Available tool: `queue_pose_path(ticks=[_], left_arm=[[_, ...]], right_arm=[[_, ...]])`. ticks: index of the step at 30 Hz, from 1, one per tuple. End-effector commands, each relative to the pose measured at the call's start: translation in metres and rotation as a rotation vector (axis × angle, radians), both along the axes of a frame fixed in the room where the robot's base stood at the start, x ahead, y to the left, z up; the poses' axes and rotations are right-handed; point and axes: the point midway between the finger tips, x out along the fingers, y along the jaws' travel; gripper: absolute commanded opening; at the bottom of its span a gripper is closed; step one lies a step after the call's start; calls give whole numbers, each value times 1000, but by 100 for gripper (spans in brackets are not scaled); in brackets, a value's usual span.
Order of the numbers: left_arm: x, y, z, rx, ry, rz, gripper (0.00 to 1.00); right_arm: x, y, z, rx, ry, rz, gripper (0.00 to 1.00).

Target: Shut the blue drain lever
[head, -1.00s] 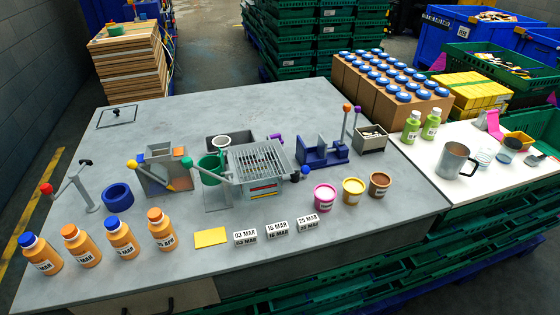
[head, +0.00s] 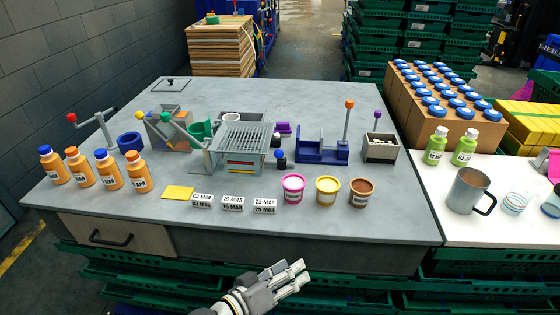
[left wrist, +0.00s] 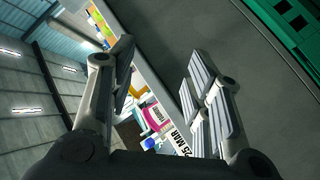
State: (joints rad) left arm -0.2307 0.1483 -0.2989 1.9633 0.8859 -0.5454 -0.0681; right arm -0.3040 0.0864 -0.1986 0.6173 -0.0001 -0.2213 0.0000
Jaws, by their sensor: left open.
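The drain lever with a blue ball knob (head: 280,153) stands on a dark base at the right front corner of the grated metal box (head: 242,146). Its knob points up. My left gripper (head: 302,274) is open and empty in front of the table's front edge, well short of the lever. In the left wrist view my left gripper's fingers (left wrist: 160,75) are spread with nothing between them. A small blue round shape (left wrist: 149,143) shows beyond them there; I cannot tell whether it is the lever's knob. My right gripper is not in view.
A pink tub (head: 293,188), a yellow tub (head: 327,191) and a brown tub (head: 362,193) stand near the front edge. Date blocks (head: 232,204) lie left of them. A blue fixture (head: 322,151) stands right of the lever. Several orange bottles (head: 109,170) stand at the left.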

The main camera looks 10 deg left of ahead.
Motion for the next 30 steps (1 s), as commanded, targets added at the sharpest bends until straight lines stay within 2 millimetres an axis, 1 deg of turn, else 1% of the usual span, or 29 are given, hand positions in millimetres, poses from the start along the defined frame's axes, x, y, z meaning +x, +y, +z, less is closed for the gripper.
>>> queue_pose_path(ticks=[1, 3, 6, 8, 9, 11, 12, 14, 16, 19, 21, 25, 27, 30], left_arm=[[-1, -11, 44, -90, -73, -29, 46], [-3, -22, 104, -245, -150, -53, 46], [5, -23, 162, -458, -204, -39, 46], [14, -17, 187, -584, -212, -10, 46], [22, -12, 199, -663, -209, 16, 46], [36, -3, 212, -777, -189, 66, 46], [46, 4, 217, -847, -170, 104, 46], [64, 15, 221, -946, -128, 169, 46], [85, 27, 218, -1048, -66, 254, 46], [113, 41, 204, -1158, 41, 383, 46], [128, 48, 190, -1210, 116, 468, 46], [147, 56, 165, -1262, 237, 594, 46], [152, 57, 154, -1273, 283, 641, 46], [157, 59, 145, -1279, 322, 681, 46]], right_arm=[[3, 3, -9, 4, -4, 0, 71], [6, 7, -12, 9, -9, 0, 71], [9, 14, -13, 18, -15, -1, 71], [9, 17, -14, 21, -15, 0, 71], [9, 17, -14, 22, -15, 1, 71], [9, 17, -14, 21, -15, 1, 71], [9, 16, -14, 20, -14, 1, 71], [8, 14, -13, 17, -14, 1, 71], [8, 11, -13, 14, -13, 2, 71], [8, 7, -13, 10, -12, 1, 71], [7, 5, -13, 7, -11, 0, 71], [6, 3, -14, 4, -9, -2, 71], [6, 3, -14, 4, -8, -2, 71], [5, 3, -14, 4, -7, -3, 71]])
